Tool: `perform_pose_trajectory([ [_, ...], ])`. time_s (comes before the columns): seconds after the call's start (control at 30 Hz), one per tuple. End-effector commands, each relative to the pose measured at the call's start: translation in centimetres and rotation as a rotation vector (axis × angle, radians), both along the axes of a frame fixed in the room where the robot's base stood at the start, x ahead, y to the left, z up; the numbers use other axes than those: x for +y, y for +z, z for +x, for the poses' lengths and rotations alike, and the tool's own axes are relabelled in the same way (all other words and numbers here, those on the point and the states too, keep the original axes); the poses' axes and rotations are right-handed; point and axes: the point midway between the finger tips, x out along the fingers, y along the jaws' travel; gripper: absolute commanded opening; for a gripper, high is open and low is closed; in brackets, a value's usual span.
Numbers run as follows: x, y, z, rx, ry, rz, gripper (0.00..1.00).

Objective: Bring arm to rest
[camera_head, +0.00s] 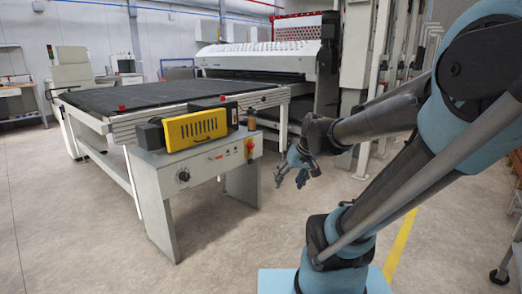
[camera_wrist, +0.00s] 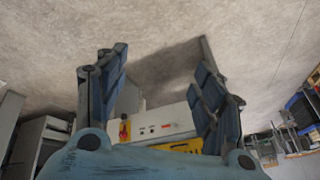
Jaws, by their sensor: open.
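My gripper (camera_head: 291,179) hangs over the open floor at the end of my blue and dark grey arm, to the right of the grey control unit. In the wrist view, my gripper (camera_wrist: 155,92) shows its two blue fingers spread apart with nothing between them. It touches nothing that I can see. My arm reaches in from the right side of the head view and bends down to the gripper.
A grey control unit (camera_head: 190,180) with a yellow panel (camera_head: 196,129) stands left of my gripper, before a long black conveyor table (camera_head: 150,95). A large white machine (camera_head: 260,60) stands behind. The concrete floor (camera_head: 75,250) is clear at the front left.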

Motion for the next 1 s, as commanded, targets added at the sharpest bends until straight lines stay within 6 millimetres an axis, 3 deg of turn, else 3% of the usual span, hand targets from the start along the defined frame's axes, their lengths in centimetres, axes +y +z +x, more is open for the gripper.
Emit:
perform_pose_trajectory([
  [0.3, -5.7, -3.5, -8.1, 0.113, -0.123, -0.137, 0.62],
  [0.5, -8.0, -5.2, -11.6, 0.165, -0.186, -0.201, 0.62],
  [0.7, -8.8, -5.7, -12.8, 0.185, -0.21, -0.224, 0.62],
  [1.0, -8.8, -5.7, -12.8, 0.185, -0.21, -0.225, 0.62],
])
